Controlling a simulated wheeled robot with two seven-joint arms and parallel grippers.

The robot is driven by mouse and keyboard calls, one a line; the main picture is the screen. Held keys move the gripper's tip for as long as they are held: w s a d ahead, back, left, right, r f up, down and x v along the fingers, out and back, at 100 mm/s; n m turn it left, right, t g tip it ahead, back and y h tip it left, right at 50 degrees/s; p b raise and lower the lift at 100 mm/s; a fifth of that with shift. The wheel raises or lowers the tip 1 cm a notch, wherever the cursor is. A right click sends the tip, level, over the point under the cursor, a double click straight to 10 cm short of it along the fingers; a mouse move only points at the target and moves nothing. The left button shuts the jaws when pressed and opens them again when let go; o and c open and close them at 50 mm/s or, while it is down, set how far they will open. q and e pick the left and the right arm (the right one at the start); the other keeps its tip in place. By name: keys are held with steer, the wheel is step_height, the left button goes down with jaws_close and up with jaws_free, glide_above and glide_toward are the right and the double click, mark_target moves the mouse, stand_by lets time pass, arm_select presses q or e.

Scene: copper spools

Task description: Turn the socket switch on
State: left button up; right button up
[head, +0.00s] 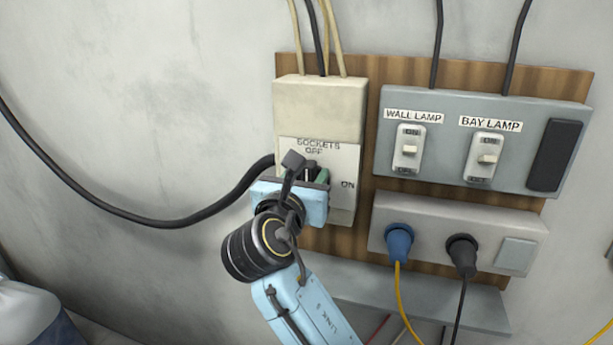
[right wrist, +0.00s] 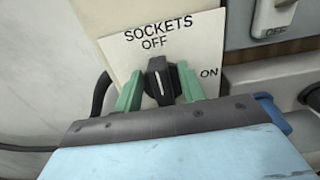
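The socket switch is a black rotary knob (right wrist: 161,82) with a white pointer line on a cream plate (right wrist: 118,54). The line points up towards the OFF label, and ON is printed to the right. In the head view the plate sits on a cream box (head: 320,105), and my gripper largely hides the knob. My right gripper (head: 306,172) is at the plate. In the right wrist view its green fingers (right wrist: 160,86) stand on either side of the knob, with narrow gaps showing, so it looks open around it. My left gripper is not in view.
Right of the box is a grey panel (head: 455,108) with WALL LAMP (head: 409,149) and BAY LAMP (head: 485,157) switches. Below it, a socket strip holds a blue plug (head: 399,243) and a black plug (head: 462,256). A black cable (head: 170,223) hangs at left.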

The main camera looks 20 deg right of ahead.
jaws_close()
